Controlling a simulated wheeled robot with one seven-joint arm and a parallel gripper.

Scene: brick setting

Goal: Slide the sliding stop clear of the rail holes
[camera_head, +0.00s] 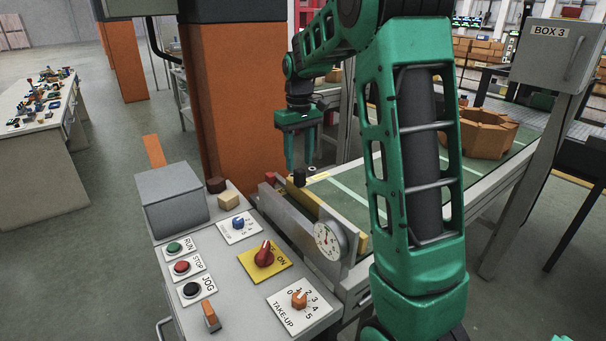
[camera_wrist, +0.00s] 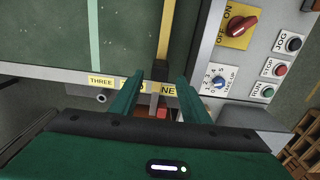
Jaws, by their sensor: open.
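My gripper (camera_head: 303,165) is open and points down over the near end of the conveyor. In the wrist view its two fingers (camera_wrist: 158,82) straddle the rail edge, with labels THREE (camera_wrist: 101,80) and ONE (camera_wrist: 168,90) and a partly hidden label between them. A yellow bar (camera_head: 312,204) runs along the belt and ends at this rail; it also shows in the wrist view (camera_wrist: 166,35). A black knob (camera_head: 299,177) stands at the bar's end, just below the fingertips. I cannot tell which part is the sliding stop; the rail holes are not clear.
A control panel (camera_head: 222,268) with buttons, a red switch (camera_head: 264,254) and a TAKE-UP dial (camera_head: 299,299) lies beside the conveyor. A round gauge (camera_head: 329,240) stands at the belt's side. An orange pillar (camera_head: 232,110) rises behind. The green belt (camera_wrist: 45,35) near the gripper is clear.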

